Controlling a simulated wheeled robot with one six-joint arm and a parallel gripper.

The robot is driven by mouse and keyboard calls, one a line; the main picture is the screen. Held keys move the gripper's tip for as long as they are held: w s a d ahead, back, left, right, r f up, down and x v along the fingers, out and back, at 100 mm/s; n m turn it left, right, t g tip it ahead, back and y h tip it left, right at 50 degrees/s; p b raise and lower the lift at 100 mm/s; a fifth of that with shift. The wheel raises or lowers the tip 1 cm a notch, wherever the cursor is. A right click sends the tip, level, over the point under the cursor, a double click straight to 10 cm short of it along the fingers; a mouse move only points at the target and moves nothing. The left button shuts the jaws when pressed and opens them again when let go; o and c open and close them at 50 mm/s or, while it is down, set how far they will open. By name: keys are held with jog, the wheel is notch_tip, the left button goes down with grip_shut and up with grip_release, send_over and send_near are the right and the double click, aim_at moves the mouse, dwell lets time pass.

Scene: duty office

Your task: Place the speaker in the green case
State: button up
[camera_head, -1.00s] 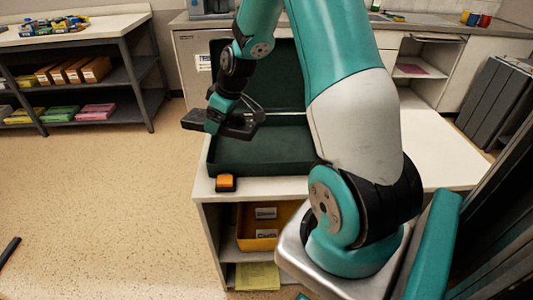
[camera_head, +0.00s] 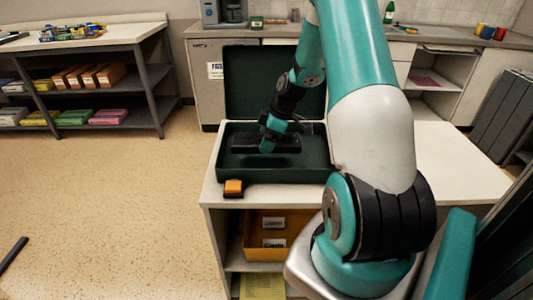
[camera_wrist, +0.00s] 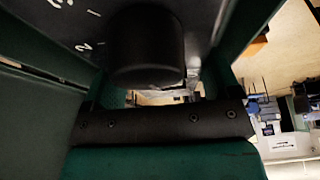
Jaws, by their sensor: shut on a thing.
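The speaker (camera_head: 245,146) is a dark, long box. In the wrist view, a dark face with white marks (camera_wrist: 75,30) and a thick black knob-like cylinder (camera_wrist: 145,50) fill the top. My gripper (camera_head: 268,142) is shut on the speaker, but its fingertips are hard to make out. The green case (camera_head: 230,174) lies open on the white cabinet top, its lid upright at the back. The speaker is over the case's open tray, within its outline. I cannot tell whether it touches the case floor.
A small orange and black object (camera_head: 233,188) stands at the case's front left corner. A yellow bin (camera_head: 256,237) sits on the shelf below. The cabinet top (camera_head: 450,160) is clear at right. A shelf unit (camera_head: 120,75) stands at back left.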

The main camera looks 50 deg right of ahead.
aim_at(267, 161)
jog(key=shift+f, duration=2.75)
jog(key=shift+f, duration=0.1)
jog(key=o, duration=1.1)
jog(key=shift+o, duration=0.2)
